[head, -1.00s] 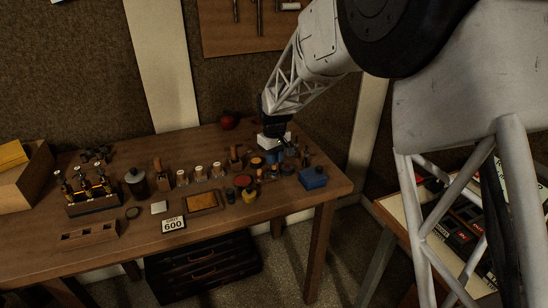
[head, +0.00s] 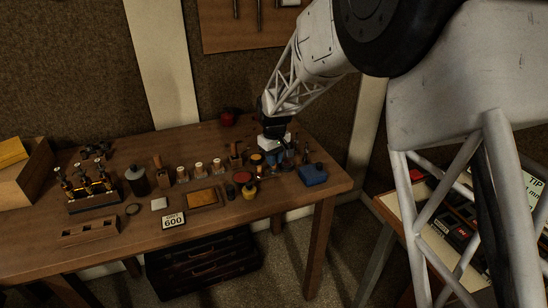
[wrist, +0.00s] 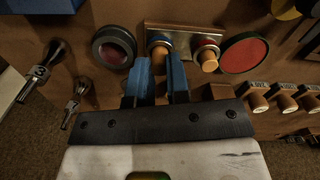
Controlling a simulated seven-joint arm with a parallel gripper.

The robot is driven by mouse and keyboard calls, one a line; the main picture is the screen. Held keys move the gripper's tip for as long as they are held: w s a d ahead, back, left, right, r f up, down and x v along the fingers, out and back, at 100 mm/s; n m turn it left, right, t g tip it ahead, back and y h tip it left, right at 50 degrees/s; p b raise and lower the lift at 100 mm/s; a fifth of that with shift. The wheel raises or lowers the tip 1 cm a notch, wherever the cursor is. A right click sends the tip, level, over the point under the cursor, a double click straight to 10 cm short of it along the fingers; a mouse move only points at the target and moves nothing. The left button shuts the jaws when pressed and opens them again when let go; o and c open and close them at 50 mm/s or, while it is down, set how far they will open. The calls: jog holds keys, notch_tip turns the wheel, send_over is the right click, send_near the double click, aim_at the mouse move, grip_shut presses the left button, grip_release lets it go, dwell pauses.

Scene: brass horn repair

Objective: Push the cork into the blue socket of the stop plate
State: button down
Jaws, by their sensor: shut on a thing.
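The stop plate (wrist: 182,38) is a pale metal strip at the top middle of the wrist view. Its blue socket (wrist: 158,38) is on the left and its red socket (wrist: 207,43) on the right. My gripper (wrist: 160,66) has blue fingers closed on the orange-brown cork (wrist: 160,53), whose end lies at the blue socket. I cannot tell how deep it sits. Another cork (wrist: 209,62) stands at the red socket. In the head view my gripper (head: 277,155) is low over the right part of the bench, and the plate and cork are too small to make out.
A dark round tin (wrist: 114,47) and a red-topped round pad (wrist: 244,53) flank the plate closely. A blue box (head: 313,175) sits near the bench's right edge. Several knobbed tools and small jars crowd around. The bench front (head: 270,205) is clear.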

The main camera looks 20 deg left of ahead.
jog(key=shift+f, duration=0.5)
jog(key=c, duration=0.7)
grip_release()
jog(key=shift+r, duration=0.15)
jog(key=shift+r, duration=3.4)
